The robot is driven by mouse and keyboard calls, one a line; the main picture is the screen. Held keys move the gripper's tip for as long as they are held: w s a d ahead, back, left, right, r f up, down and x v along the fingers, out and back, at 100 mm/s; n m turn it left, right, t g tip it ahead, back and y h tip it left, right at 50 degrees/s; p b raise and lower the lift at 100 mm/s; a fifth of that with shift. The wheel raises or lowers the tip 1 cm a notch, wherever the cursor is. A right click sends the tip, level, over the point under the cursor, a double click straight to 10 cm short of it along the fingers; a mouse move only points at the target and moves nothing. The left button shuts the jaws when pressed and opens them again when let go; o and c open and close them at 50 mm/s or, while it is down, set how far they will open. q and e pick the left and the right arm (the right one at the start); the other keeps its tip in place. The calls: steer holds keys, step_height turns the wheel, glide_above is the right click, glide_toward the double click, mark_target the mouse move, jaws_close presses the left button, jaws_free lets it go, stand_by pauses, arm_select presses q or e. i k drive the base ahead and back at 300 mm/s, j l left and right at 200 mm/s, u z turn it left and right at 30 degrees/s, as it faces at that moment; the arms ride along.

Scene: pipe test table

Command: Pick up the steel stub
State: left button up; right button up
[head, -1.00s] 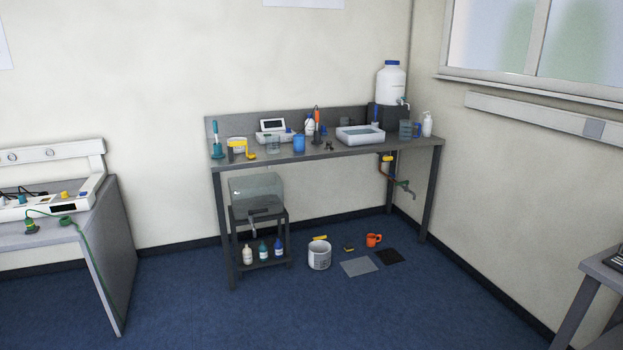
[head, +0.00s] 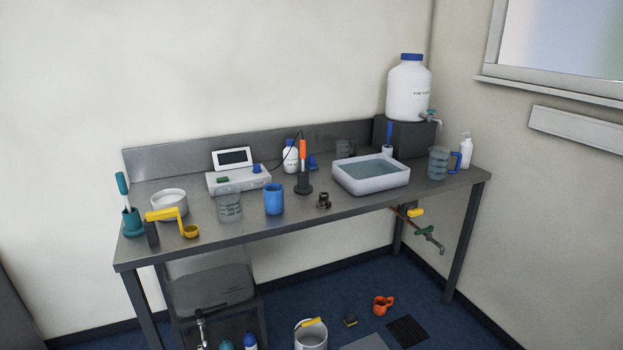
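A small dark metal fitting (head: 323,201), which looks like the steel stub, stands near the front edge of the grey steel table (head: 350,212). It is right of the blue cup (head: 273,200) and in front of the orange-handled tool in its dark stand (head: 303,180). The white basin of water (head: 370,188) is to its right and a little behind. Neither of my grippers is in view.
A clear beaker (head: 229,206), a yellow ladle-like tool (head: 180,213) and a teal brush holder (head: 130,215) stand at left. A white tank (head: 408,88) and a jug (head: 438,163) are at right. A bucket (head: 311,335) and orange mug (head: 383,305) sit on the floor.

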mark_target(323, 204)
steer(key=i+u, duration=0.1)
steer(key=i, duration=0.4)
steer(key=i+l+u, duration=0.15)
steer(key=i, duration=0.35)
steer(key=i+l+u, duration=0.1)
steer(key=i, duration=0.4)
steer(key=i+l+u, duration=0.15)
steer(key=i, duration=0.35)
